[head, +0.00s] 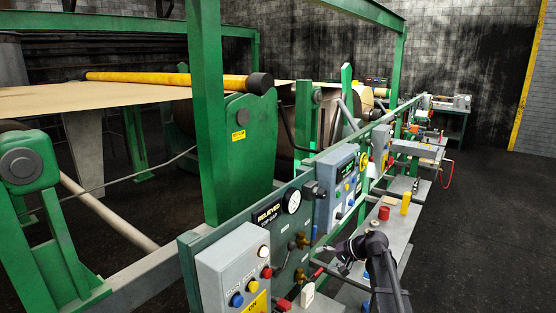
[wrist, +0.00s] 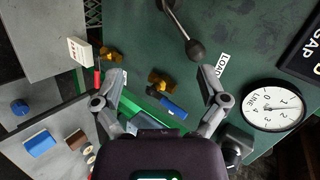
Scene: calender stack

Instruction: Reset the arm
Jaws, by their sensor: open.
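My arm reaches in from the lower right in the head view, with my gripper (head: 340,257) in front of the green panel (head: 268,244). In the wrist view my gripper (wrist: 163,78) is open, its two fingers spread wide with nothing held between them. Behind and between the fingers are a brass valve (wrist: 158,80) and a blue handle (wrist: 173,107) on the panel. A lever with a black ball knob (wrist: 195,49) is just beyond the right finger. Whether a finger touches anything on the panel cannot be told.
A round gauge (wrist: 273,107) is right of my gripper in the wrist view. A grey button box (head: 235,270) and a blue-grey control box (head: 338,187) flank the panel. A shelf holds a red piece (head: 383,213) and a yellow cylinder (head: 405,203). The floor (head: 475,220) at right is clear.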

